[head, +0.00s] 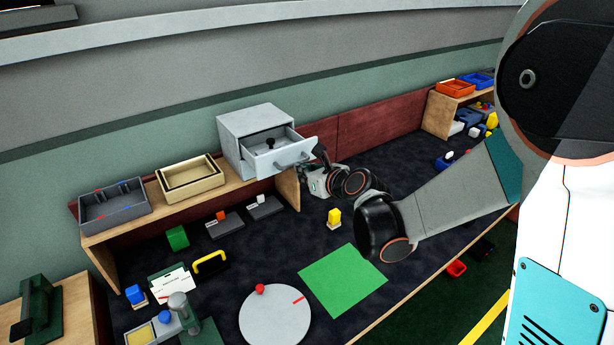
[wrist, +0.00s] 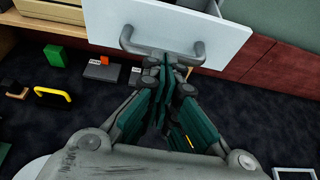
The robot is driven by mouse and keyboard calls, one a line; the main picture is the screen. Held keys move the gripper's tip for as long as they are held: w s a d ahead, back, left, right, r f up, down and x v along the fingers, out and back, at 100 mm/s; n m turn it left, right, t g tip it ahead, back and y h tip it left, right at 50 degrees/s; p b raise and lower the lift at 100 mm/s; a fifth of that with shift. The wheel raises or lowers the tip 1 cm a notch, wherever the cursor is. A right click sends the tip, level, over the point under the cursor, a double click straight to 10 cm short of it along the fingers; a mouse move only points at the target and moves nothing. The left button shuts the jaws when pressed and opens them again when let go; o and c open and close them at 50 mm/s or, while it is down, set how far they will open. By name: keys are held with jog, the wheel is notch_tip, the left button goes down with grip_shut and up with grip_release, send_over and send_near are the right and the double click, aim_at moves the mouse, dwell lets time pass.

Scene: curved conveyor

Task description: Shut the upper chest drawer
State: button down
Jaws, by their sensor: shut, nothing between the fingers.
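The grey chest (head: 258,128) stands on a wooden shelf, and its upper drawer (head: 286,157) is pulled out, with a dark knobbed object (head: 270,143) inside. The drawer front with its grey bar handle (wrist: 162,52) fills the top of the wrist view. My gripper (head: 314,162) is at the right end of the drawer front in the head view. In the wrist view my gripper (wrist: 170,72) is shut, with its fingertips close to the handle, between its two posts. I cannot tell whether they touch it. The fingers hide part of the handle.
A beige tray (head: 190,192) and a grey bin (head: 148,212) share the shelf left of the chest.

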aim_at(281, 153)
jog(key=w+a, duration=0.2)
jog(key=w, duration=0.1)
jog(key=w+a, duration=0.2)
jog(key=w, duration=0.1)
jog(key=w+a, duration=0.2)
jog(key=w, duration=0.1)
jog(key=shift+w+a, duration=0.25)
jog(key=shift+w, duration=0.05)
jog(key=shift+f+b, duration=0.1)
jog(key=shift+b, duration=0.2)
